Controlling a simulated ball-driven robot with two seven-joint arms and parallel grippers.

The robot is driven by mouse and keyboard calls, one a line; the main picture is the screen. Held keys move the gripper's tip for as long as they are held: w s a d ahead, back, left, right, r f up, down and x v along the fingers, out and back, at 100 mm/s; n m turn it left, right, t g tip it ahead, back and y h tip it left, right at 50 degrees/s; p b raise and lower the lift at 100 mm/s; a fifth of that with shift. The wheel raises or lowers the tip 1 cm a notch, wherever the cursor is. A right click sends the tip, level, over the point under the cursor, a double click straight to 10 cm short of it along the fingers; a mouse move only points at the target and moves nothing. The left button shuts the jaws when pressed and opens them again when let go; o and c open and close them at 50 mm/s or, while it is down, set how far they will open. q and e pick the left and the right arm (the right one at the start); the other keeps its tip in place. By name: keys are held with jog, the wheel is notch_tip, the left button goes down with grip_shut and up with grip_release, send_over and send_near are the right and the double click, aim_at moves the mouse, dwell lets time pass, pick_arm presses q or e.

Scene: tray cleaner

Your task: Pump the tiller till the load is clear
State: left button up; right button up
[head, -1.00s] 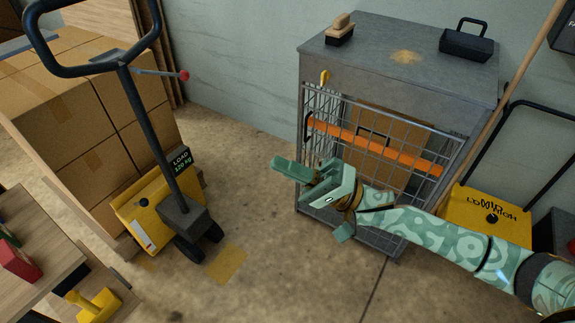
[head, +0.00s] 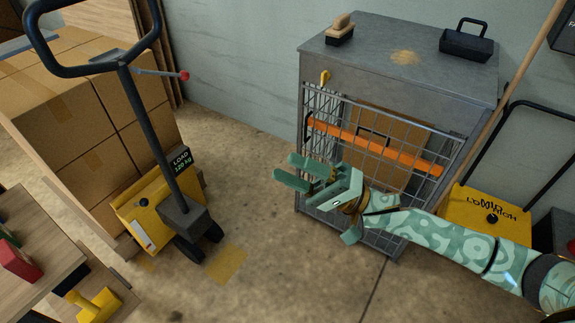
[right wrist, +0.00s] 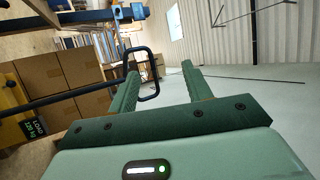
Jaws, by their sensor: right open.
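The tiller (head: 147,100) is a black bar with a loop handle, rising from a yellow pallet truck (head: 150,217) at the left of the head view. A small red-tipped lever sticks out below the loop. The load of brown cartons (head: 65,100) is stacked behind the truck. A small display (head: 181,161) reads LOAD 120 kg. My right gripper (head: 283,168) is open and empty, to the right of the tiller and apart from it. In the right wrist view the tiller loop (right wrist: 153,75) shows beyond the fingers. Whether the pallet is off the floor is unclear. My left gripper is out of view.
A grey cabinet (head: 400,50) with a wire-mesh front and orange bar (head: 375,145) stands close behind my right gripper. A yellow unit (head: 490,217) with a black handle is at the right. A wooden table (head: 35,240) fills the lower left. Floor is free between truck and cabinet.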

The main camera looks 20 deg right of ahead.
jog(key=v, duration=1.4)
jog(key=shift+s+d+f, duration=0.15)
jog(key=shift+s+d, duration=0.05)
jog(key=shift+d, duration=0.1)
